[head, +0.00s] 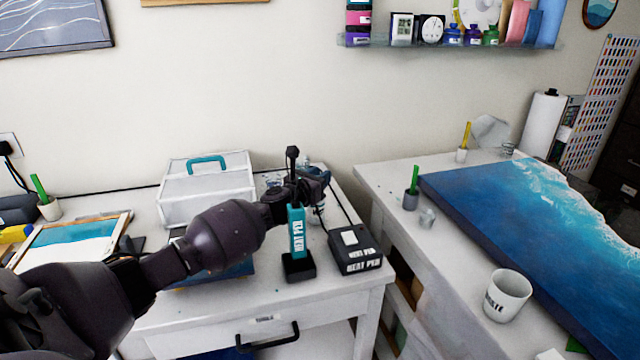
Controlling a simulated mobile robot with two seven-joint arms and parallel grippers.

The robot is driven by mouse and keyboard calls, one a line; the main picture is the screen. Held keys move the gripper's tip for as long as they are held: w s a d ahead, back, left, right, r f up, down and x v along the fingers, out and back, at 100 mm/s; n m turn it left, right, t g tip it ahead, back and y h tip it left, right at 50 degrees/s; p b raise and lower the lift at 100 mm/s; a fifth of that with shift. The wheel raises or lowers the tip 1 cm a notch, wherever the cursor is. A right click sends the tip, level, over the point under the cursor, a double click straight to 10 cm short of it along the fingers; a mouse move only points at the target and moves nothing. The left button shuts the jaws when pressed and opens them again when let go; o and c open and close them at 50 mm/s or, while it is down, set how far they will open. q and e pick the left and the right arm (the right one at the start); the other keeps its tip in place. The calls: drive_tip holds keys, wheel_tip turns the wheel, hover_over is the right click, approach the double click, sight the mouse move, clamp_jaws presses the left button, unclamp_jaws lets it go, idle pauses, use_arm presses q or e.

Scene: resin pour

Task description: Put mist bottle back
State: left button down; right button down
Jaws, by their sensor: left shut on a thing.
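My left arm reaches in from the left, and its gripper (314,180) is at the back right of the white side table. It is shut on a small bottle with blue and pale parts (320,207), which looks like the mist bottle. The bottle is mostly hidden behind the gripper and the heat pen, and I cannot tell whether it touches the table. My right gripper is not in view.
A teal heat pen (298,232) stands in a black holder in front of my left gripper, with its black control box (355,250) beside it. A white lidded case (207,188) is at left. A blue resin panel (510,225) and a white mug (507,295) are on the right table.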

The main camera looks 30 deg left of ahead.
use_arm(q)
drive_tip(key=shift+f, duration=0.65)
drive_tip(key=shift+r, duration=0.15)
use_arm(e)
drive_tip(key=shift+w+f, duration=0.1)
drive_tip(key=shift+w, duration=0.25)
use_arm(q)
drive_tip(key=c, duration=0.9)
unclamp_jaws()
